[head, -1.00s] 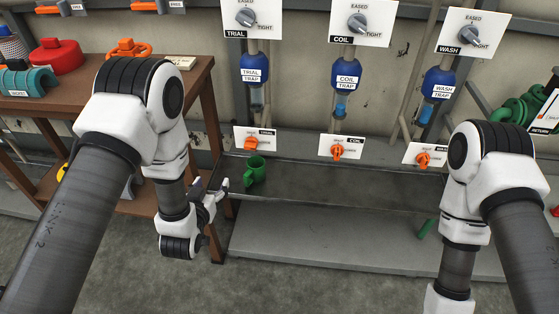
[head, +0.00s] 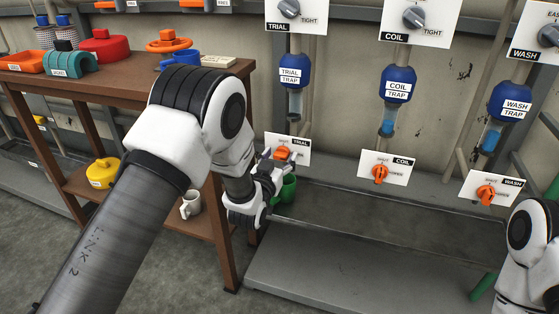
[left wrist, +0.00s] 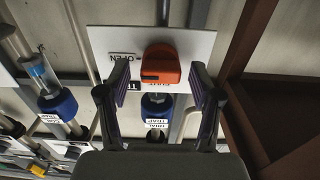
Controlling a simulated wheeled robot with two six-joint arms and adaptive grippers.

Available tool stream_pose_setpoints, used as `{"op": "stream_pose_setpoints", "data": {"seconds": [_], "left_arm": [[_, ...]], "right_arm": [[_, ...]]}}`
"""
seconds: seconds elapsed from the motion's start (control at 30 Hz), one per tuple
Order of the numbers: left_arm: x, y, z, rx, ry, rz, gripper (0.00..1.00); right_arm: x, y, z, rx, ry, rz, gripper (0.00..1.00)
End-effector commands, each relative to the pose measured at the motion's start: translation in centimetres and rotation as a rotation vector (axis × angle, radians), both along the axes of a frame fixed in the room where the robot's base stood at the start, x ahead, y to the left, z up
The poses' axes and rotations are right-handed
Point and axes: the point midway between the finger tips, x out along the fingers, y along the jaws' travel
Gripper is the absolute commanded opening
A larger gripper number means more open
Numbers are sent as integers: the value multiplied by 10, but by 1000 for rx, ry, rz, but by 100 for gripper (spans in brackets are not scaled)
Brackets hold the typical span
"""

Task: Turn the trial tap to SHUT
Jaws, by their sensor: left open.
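The orange trial tap (head: 282,153) sits on a white card labelled TRIAL, below the blue trial trap (head: 294,70). In the left wrist view, the picture is upside down and the tap (left wrist: 161,65) lies just ahead, between my spread fingers. OPEN shows on its card (left wrist: 100,45) left of it, and a partly hidden word shows beneath it. I cannot tell surely which word the tap points at. My left gripper (head: 268,160) is open at the tap; in the wrist view its fingers (left wrist: 161,85) stand apart on either side. My right gripper is out of view.
The coil tap (head: 380,174) and wash tap (head: 486,194) are farther right. A wooden shelf unit (head: 215,85) stands close on the left. The ledge between the taps is clear.

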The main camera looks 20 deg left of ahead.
Motion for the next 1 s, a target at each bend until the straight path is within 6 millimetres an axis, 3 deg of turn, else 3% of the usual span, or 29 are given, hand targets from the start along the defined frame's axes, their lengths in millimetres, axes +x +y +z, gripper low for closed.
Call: {"op": "stream_pose_setpoints", "data": {"seconds": [0.17, 0.33, 0.37, 0.77, 1.0], "left_arm": [[0, 0, 0, 0, 1, 0, 65], [0, 0, 0, 0, 1, 0, 8], [0, 0, 0, 0, 1, 0, 5], [0, 0, 1, -35, 2, 0, 5], [0, 1, 1, -153, 7, 0, 5]], "right_arm": [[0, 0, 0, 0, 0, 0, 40], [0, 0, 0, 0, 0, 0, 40], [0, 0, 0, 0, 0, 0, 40], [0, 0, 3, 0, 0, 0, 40], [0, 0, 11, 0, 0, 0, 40]]}}
